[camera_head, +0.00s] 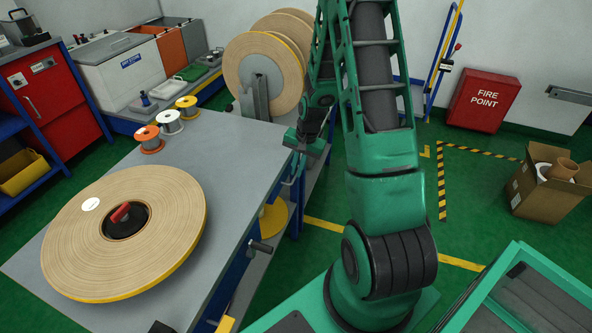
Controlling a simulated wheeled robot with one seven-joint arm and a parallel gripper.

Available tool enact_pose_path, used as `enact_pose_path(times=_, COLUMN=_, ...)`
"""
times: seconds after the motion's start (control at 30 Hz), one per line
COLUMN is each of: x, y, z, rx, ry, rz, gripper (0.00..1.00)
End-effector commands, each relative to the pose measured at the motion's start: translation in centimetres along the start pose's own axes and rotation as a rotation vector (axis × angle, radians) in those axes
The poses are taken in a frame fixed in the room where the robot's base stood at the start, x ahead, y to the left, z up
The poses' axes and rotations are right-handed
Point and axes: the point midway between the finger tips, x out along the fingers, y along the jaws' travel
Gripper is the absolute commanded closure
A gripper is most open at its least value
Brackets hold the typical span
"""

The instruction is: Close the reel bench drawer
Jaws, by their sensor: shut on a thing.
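The reel bench (235,150) has a grey top, and its right side faces my arm. My gripper (297,170) points down at that side edge, below the bench top, near the far end. Its green body shows, but its fingertips are small and partly hidden. They are shut on what looks like the drawer's handle (289,183), a thin bar at the bench side. The drawer front is mostly hidden under the top and behind my gripper, so I cannot tell how far it stands out.
A large tape reel (170,215) lies flat on the bench, with small spools (170,122) behind it. Upright reels (262,70) stand at the far end. A dark knob (262,246) sticks out from the bench side. A cardboard box (535,195) stands right; green floor between is clear.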

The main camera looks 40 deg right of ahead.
Motion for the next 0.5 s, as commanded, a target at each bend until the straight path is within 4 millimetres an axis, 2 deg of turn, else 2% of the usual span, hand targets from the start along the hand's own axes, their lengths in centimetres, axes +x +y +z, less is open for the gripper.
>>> enact_pose_path(times=0.03, x=-0.09, y=-1.0, z=-0.03, rx=-0.01, ry=0.004, rz=-0.019, gripper=1.0)
enact_pose_path(times=0.13, x=-0.09, y=-1.12, z=-0.05, rx=-0.012, ry=0.004, rz=-0.022, gripper=1.0)
enact_pose_path(times=0.17, x=-0.09, y=-1.14, z=-0.04, rx=-0.012, ry=0.004, rz=-0.022, gripper=0.85)
enact_pose_path(times=0.2, x=-0.09, y=-1.12, z=-0.04, rx=-0.012, ry=0.004, rz=-0.022, gripper=0.76)
enact_pose_path(times=0.23, x=-0.08, y=-1.09, z=-0.04, rx=-0.012, ry=0.003, rz=-0.022, gripper=0.74)
enact_pose_path(times=0.5, x=-0.4, y=-0.83, z=-0.09, rx=-0.009, ry=0.004, rz=-0.018, gripper=0.74)
